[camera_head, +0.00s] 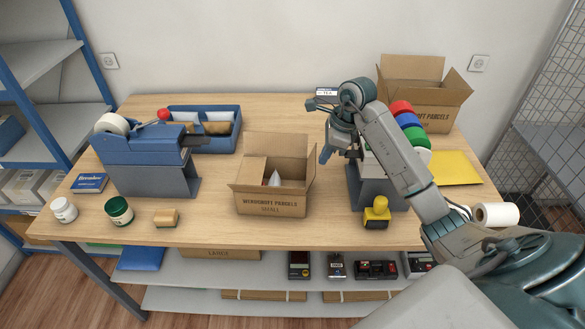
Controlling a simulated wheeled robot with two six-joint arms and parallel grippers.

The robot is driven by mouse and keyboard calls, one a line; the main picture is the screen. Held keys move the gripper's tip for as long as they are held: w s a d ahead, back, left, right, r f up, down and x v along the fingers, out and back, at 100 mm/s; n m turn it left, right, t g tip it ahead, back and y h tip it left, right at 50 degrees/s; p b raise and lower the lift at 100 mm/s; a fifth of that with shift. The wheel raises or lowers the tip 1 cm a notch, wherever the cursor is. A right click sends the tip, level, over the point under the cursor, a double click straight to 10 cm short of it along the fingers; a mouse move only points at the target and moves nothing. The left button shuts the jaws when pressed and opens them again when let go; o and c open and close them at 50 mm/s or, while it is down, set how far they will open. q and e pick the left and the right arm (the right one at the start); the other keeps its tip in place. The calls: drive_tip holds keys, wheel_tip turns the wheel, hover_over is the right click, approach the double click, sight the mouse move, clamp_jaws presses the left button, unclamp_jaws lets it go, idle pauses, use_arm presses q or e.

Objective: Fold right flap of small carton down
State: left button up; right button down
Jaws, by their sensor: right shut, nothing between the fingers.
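The small carton (272,203) stands upright near the middle of the table, open at the top. Its back flap (277,147) stands up. Its right flap (311,174) appears raised and leaning outward. My right gripper (326,153) is shut and empty, above and to the right of the carton, apart from the right flap. My left gripper is not in view.
A blue tape dispenser (150,160) and blue tray (230,113) stand left. A grey stand with coloured rolls (402,107) and a yellow-handled stamp (376,212) stand right of the carton. A large open carton (430,118) is behind. Table around the small carton's front is clear.

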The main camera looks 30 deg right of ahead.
drive_tip(key=w+a+f+b, duration=0.2)
drive_tip(key=w+a+f, duration=0.2)
drive_tip(key=a, duration=0.3)
drive_tip(key=shift+w+a, duration=0.2)
drive_tip(key=shift+w, duration=0.3)
drive_tip(key=shift+f+b, duration=0.25)
drive_tip(key=shift+b, duration=0.1)
wheel_tip(320, 180, up, 9)
drive_tip(key=p, duration=0.8)
drive_tip(key=shift+f, duration=0.2)
